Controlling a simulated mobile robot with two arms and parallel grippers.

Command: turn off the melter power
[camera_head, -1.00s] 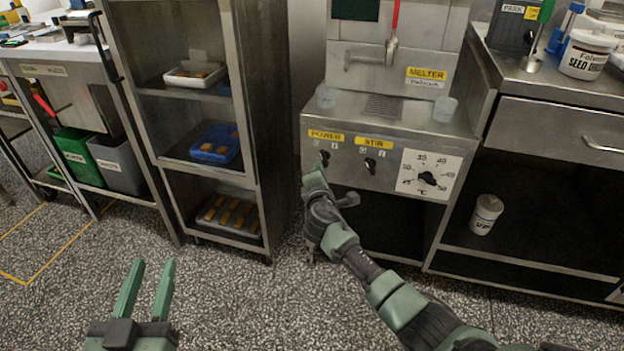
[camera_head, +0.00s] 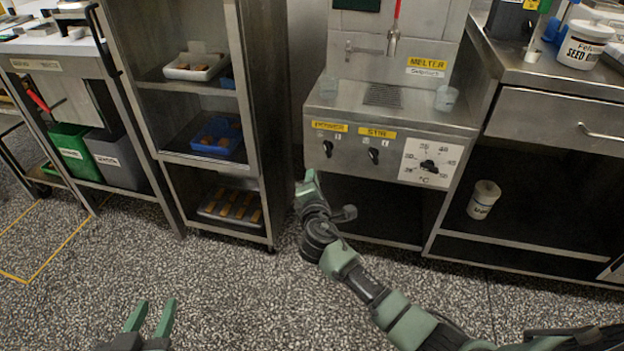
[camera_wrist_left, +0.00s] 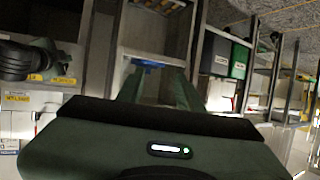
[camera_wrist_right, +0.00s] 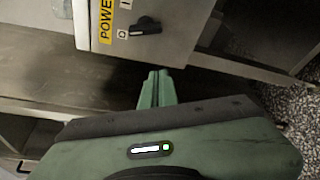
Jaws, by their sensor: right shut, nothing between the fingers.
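The melter (camera_head: 390,110) stands in the centre of the head view. Its front panel has a black power knob (camera_head: 327,148) under a yellow POWER label (camera_head: 330,126). In the right wrist view the power knob (camera_wrist_right: 147,26) shows its pointer slanting toward the O mark. My right gripper (camera_head: 309,180) is shut and empty, below and in front of the power knob, apart from it. Its closed fingers (camera_wrist_right: 157,76) also show in the right wrist view. My left gripper (camera_head: 150,308) is open and empty, low at the left over the floor.
A stir knob (camera_head: 373,154) and a temperature dial (camera_head: 428,165) sit right of the power knob. A steel rack (camera_head: 253,130) with trays stands left of the melter. A counter with a drawer (camera_head: 550,122) is at the right. The floor in front is clear.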

